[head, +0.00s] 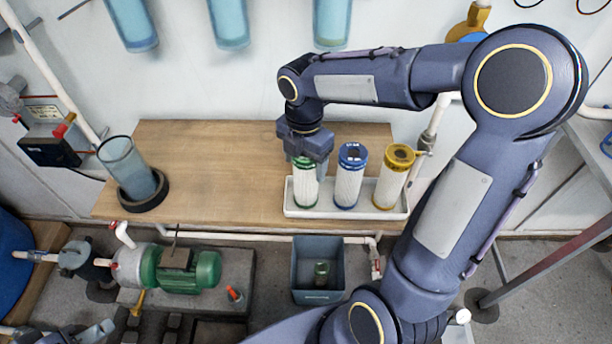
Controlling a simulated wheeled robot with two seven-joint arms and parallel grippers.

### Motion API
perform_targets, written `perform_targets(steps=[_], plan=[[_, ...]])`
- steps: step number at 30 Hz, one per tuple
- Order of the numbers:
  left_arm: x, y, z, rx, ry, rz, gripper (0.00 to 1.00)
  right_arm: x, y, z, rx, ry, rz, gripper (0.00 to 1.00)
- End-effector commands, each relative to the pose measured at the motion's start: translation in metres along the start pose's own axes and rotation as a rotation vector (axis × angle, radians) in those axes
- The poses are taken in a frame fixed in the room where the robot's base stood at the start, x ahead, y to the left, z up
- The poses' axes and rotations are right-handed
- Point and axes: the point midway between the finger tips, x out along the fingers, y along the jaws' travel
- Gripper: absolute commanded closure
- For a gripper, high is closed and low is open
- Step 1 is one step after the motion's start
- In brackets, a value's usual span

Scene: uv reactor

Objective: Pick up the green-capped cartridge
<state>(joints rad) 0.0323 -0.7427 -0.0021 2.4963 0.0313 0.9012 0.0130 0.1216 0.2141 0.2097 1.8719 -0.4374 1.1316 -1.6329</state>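The green-capped cartridge (305,190) stands upright at the left end of a white tray (345,213) on the wooden bench. It has a white ribbed body. My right gripper (308,160) is directly above it, pointing down, at the height of its cap. One finger shows along the right side of the cap; the other finger is not clearly seen. The gripper hides part of the cap, and I cannot tell whether the fingers touch it. My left gripper does not show clearly anywhere.
A blue-capped cartridge (349,180) and a yellow-capped one (392,180) stand to the right in the tray. A clear cylinder (128,165) stands at the bench's left end. The bench (220,170) between is clear. A grey bin (318,270) and green pump (180,270) are below.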

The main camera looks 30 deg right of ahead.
Motion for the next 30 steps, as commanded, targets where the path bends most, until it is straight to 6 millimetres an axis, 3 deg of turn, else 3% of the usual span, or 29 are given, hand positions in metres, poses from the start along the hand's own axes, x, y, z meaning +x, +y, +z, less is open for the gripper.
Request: perform_targets(steps=[1, 12, 23, 30], plan=[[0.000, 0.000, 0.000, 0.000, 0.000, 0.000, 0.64, 0.000, 0.000, 0.000, 0.000, 0.000, 0.000, 0.37], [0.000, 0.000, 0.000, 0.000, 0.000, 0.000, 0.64, -0.001, 0.000, 0.000, 0.000, 0.000, 0.001, 0.84], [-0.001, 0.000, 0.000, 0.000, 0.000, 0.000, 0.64, -0.008, 0.001, 0.000, 0.001, -0.001, 0.003, 0.84], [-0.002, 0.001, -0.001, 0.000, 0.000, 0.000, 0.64, -0.041, -0.002, -0.006, -0.001, -0.002, 0.007, 0.84]])
